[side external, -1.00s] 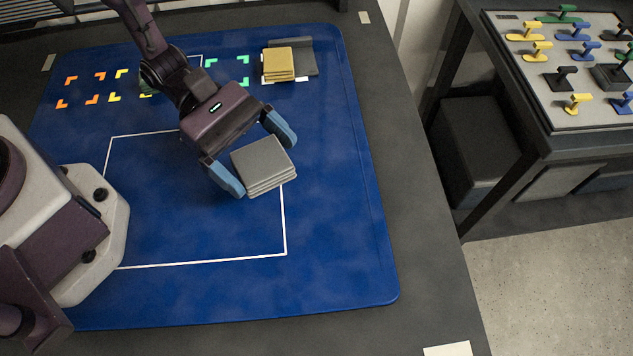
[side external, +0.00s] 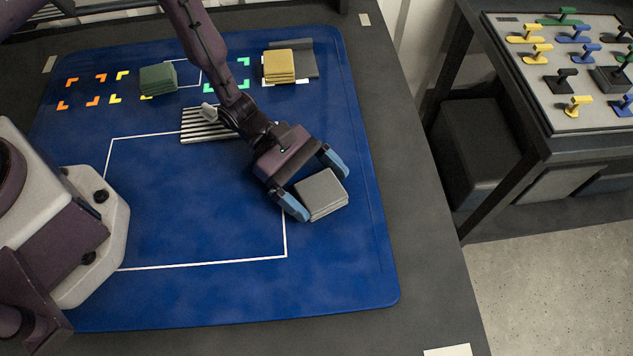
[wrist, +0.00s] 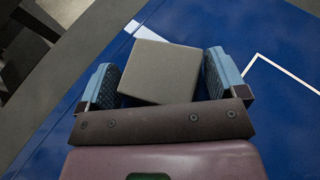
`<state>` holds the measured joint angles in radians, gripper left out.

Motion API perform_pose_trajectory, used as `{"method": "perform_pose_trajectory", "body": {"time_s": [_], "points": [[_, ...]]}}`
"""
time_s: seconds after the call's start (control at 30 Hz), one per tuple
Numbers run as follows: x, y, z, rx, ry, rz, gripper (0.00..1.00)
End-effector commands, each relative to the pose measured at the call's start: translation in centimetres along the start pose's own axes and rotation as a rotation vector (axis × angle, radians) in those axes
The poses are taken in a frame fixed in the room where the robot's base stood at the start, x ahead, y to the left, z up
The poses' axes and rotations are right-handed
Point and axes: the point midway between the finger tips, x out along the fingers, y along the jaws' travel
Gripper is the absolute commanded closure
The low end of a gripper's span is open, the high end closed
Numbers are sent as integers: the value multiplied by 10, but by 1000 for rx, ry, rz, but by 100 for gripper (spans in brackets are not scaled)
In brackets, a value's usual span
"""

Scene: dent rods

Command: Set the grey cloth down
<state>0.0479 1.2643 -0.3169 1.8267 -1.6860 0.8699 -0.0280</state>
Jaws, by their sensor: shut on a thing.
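The grey cloth (side external: 322,193) is a folded, layered square at the right edge of the white outlined area on the blue mat. My gripper (side external: 317,185) has its blue fingers on either side of it and is shut on it. In the wrist view the grey cloth (wrist: 160,72) lies between the two blue fingers of my gripper (wrist: 160,80), slightly turned. I cannot tell whether its underside touches the mat.
A green folded cloth (side external: 158,79) and a yellow one (side external: 279,66) sit at the back of the mat (side external: 200,300). A striped rack-like object (side external: 205,125) lies behind the outlined area. The mat's front and right are clear. A tray with coloured handles (side external: 575,70) stands off right.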

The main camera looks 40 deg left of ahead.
Motion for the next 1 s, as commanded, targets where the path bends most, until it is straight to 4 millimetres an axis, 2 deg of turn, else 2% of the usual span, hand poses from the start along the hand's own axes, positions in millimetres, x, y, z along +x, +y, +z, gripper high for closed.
{"method": "perform_pose_trajectory", "body": {"time_s": [0.2, 0.23, 0.27, 0.57, 0.77, 1.0], "points": [[1, 0, -3, -1, 0, 0, 32], [1, 0, -3, 0, 0, 0, 5], [1, 0, -2, 0, 0, -1, 0], [0, 0, 1, 1, 0, 0, 0], [-30, 1, 1, -3, 0, 4, 0], [-84, 1, 0, -1, 1, 5, 0]]}}
